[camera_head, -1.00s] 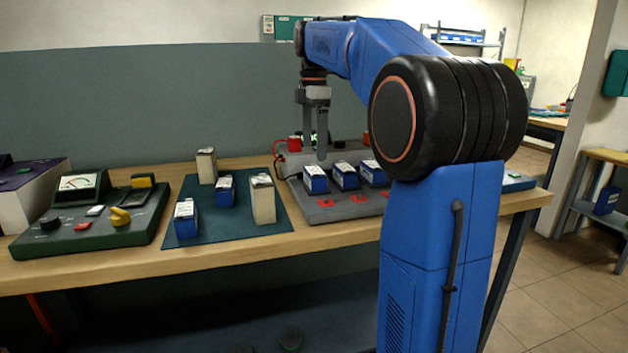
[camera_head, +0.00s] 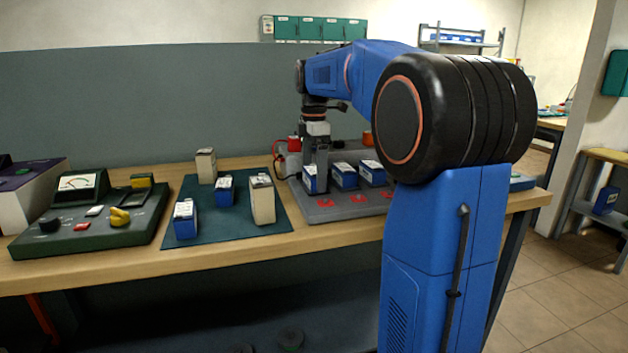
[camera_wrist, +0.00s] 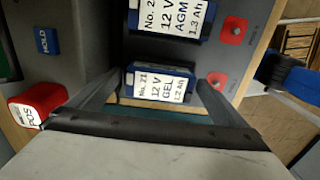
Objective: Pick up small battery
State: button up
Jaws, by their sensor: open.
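A small blue battery (camera_head: 309,183) with a white top label stands at the left end of the row on the grey charging board. My gripper (camera_head: 316,178) is lowered around it and partly hides it. In the wrist view the battery (camera_wrist: 160,86) is labelled No. 21, 12 V GEL, 1.2 Ah. It lies between the two open fingers of my gripper (camera_wrist: 158,92), one on each side. I cannot tell whether either finger touches it. Another blue battery, No. 2-something AGM 1.3 Ah (camera_wrist: 170,17), stands beside it.
Two more blue batteries (camera_head: 344,176) (camera_head: 373,173) stand right of it on the grey board (camera_head: 340,213). Blue and beige batteries stand on a dark green mat (camera_head: 215,228) to the left. A green tester (camera_head: 95,217) is further left. A red POS cap (camera_wrist: 38,108) is near the gripper.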

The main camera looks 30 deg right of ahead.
jog(key=c, duration=1.6)
